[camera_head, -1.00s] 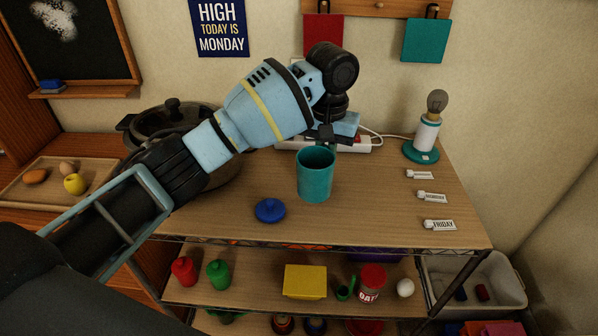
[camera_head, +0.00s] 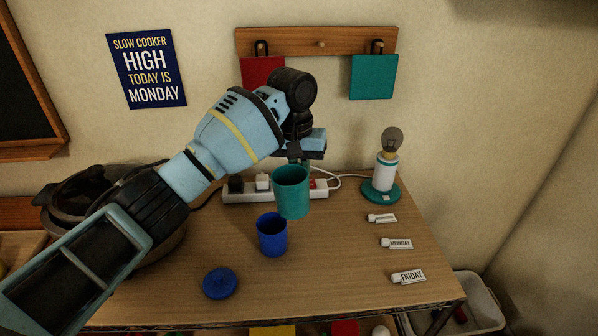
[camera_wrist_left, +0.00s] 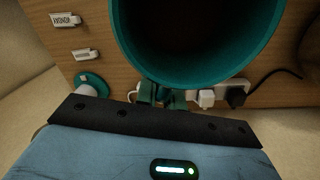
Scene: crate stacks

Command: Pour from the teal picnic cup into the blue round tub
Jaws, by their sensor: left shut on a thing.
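The teal picnic cup (camera_head: 291,196) is held above the shelf top, roughly upright, by my left gripper (camera_head: 295,158), which is shut on its far side. In the left wrist view the teal cup's rim (camera_wrist_left: 155,68) fills the top middle, with my left fingers (camera_wrist_left: 162,97) at its edge; its inside is dark and I cannot tell what it holds. The blue round tub (camera_head: 272,240) stands upright and open on the shelf top, just below and left of the cup in the head view. A round blue lid (camera_head: 220,283) lies front left of the tub. My right gripper is not in view.
A power strip (camera_head: 232,196) with plugs lies behind the cup. A lamp with a teal base (camera_head: 380,192) stands back right, and several white labelled tags (camera_head: 408,277) lie along the right. A dark slow cooker (camera_head: 70,213) stands at left, partly behind my arm.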

